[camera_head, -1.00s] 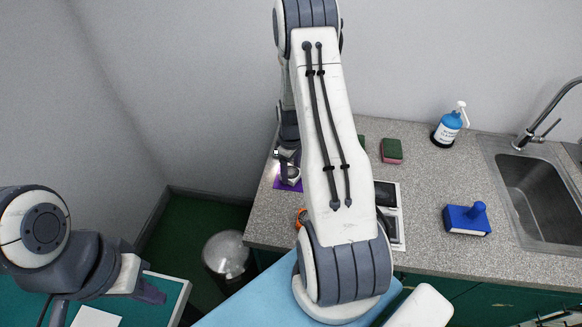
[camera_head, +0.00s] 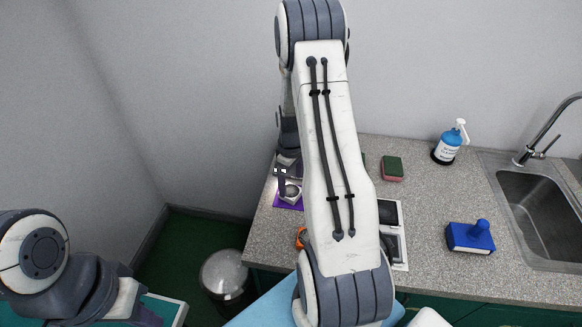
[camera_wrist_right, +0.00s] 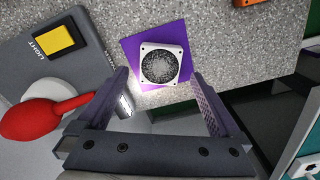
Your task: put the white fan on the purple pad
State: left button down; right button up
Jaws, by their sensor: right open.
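The white fan (camera_wrist_right: 162,64), a square frame with a dark round grille, lies on the purple pad (camera_wrist_right: 131,47) in the right wrist view, turned slightly and toward the pad's lower right. In the head view the pad (camera_head: 287,205) shows at the counter's left edge, with the fan (camera_head: 292,190) on it, partly hidden. My right gripper (camera_wrist_right: 160,84) is open, its fingers on either side of the fan in the picture and apart from it. It also shows in the head view above the pad. My left gripper (camera_head: 146,316) is at the bottom left, cut off; its jaws are unclear.

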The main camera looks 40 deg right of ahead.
aim_at(291, 191)
notch_tip(291, 191, up, 8)
jog(key=b, duration=0.1)
jog(key=shift+r+b, duration=0.25)
jog(key=shift+b, duration=0.05)
jog(key=s+a+r+n, duration=0.15)
jog(key=a+r, duration=0.25)
jog(key=a, duration=0.7)
jog(key=s+a+r, duration=0.2)
jog(key=a+r, duration=0.1)
jog(key=a, duration=0.9)
jog(key=s+a+r+n, duration=0.1)
jog(key=s+a, duration=0.4)
jog(key=s, duration=0.4)
jog(key=s+a+r+n+y, duration=0.1)
jog(key=s+a, duration=0.5)
jog(key=s, duration=0.2)
jog(key=shift+s+r, duration=0.35)
jog(key=shift+s, duration=0.05)
